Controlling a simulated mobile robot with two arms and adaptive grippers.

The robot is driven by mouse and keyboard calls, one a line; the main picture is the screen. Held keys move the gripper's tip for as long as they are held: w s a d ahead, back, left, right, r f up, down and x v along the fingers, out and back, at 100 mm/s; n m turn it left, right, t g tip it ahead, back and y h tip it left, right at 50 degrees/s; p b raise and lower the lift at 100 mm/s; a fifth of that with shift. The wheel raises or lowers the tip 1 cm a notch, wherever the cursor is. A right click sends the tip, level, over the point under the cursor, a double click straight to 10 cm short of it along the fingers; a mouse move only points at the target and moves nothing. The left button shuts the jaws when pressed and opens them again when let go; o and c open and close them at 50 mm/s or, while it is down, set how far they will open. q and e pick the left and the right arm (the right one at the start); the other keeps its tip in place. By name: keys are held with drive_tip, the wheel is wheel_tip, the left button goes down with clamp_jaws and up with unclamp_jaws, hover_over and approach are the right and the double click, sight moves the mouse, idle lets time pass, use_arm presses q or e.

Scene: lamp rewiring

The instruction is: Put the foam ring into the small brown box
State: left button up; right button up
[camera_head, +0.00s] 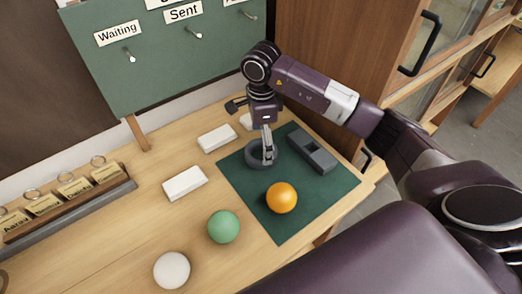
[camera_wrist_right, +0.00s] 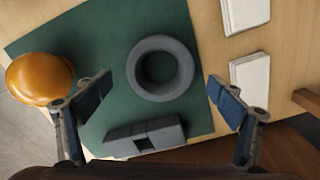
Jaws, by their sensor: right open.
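The foam ring, a dark grey ring (camera_head: 251,158), lies flat on the green mat (camera_head: 273,225). My right gripper (camera_head: 268,158) points down over it. In the right wrist view the ring (camera_wrist_right: 160,94) shows whole, its hole empty. There my right gripper (camera_wrist_right: 163,100) is open, with one finger to each side of the ring and nothing between them. How high the fingertips are above the mat is hard to tell. I cannot make out a small brown box in either view. My left gripper is not in view.
A grey slotted block (camera_head: 313,152) and an orange ball (camera_head: 281,197) are on the mat. White blocks (camera_head: 185,183), a green ball (camera_head: 224,227) and a white ball (camera_head: 171,270) are on the table. A green board (camera_head: 150,70) stands behind, a brown cabinet (camera_head: 330,40) at the back right.

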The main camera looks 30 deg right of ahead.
drive_tip(key=shift+f, duration=1.35)
drive_tip(key=c, duration=0.9)
drive_tip(key=shift+r, duration=0.1)
